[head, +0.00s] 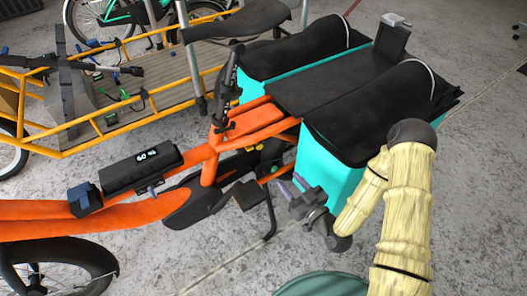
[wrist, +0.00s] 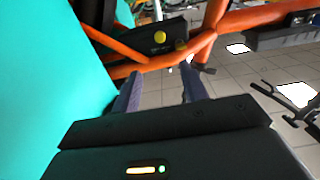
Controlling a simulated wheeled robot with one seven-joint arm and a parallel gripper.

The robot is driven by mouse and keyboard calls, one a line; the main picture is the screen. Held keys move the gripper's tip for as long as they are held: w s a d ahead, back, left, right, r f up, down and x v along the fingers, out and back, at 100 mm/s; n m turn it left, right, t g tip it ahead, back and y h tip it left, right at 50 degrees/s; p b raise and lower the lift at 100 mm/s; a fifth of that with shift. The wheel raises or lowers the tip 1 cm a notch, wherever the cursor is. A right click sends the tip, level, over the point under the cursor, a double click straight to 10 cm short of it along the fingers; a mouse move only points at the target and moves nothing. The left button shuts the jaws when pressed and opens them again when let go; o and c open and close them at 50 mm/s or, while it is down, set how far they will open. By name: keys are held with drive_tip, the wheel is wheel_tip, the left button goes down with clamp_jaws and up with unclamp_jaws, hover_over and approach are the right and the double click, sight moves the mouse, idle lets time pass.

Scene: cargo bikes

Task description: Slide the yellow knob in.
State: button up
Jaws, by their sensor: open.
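The yellow knob (wrist: 160,37) shows in the wrist view as a small round yellow button on a dark housing (wrist: 150,46) set in the orange bike frame (wrist: 228,22). In the head view small yellow parts (head: 252,149) show on the dark housing below the seat tube; I cannot tell which is the knob. My gripper (wrist: 160,80) is open and empty, its two purple-grey fingers pointing toward the housing. The knob lies beyond the fingertips, roughly between them in the picture, apart from them. In the head view my gripper (head: 288,187) is beside the teal bag, right of the pedal.
A teal pannier (head: 325,178) stands close to my gripper, and fills the left of the wrist view. The crank and pedal (head: 247,195) and a kickstand (head: 270,215) are near on the left. A yellow cargo bike (head: 165,78) stands behind. Grey floor is open at right.

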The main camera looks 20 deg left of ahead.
sight(261, 147)
drive_tip(key=b+x, duration=0.3)
drive_tip(key=x, duration=1.2)
drive_tip(key=shift+w+a+b, duration=0.25)
drive_tip(key=shift+b, duration=0.1)
clamp_jaws()
